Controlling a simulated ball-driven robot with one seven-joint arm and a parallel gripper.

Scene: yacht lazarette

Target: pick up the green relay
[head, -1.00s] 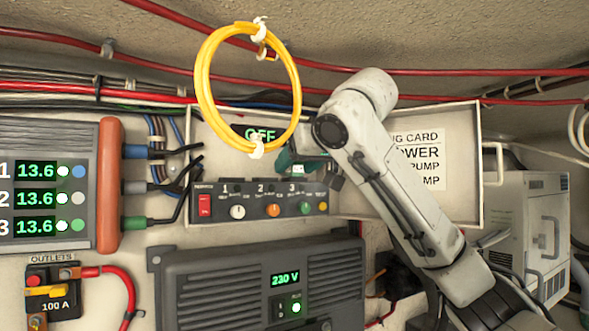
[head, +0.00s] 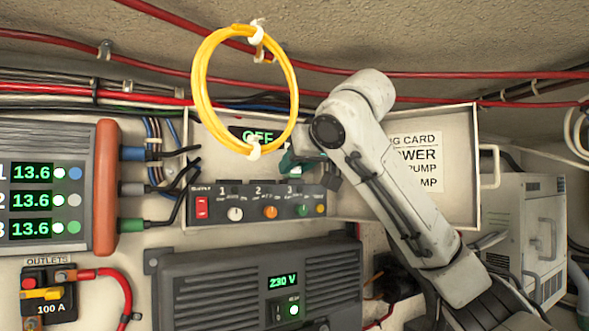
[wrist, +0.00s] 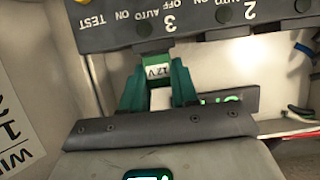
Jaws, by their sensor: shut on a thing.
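The green relay (wrist: 157,68), with a white label reading 12V, sits between the two teal fingers of my gripper (wrist: 158,92) in the wrist view. The fingers are shut on its sides. Its far end meets the edge of the grey switch panel (wrist: 190,28) near switch 3. I cannot tell whether it is still seated there. In the head view my gripper (head: 290,163) is above the panel's right part, partly behind my arm, and the relay cannot be made out.
A yellow cable coil (head: 205,95) hangs in front of the open box (head: 460,150), left of my arm. The 230 V unit (head: 220,290) is below the panel. Cable plugs (head: 135,153) stick out at left. A white card (head: 415,165) is behind my arm.

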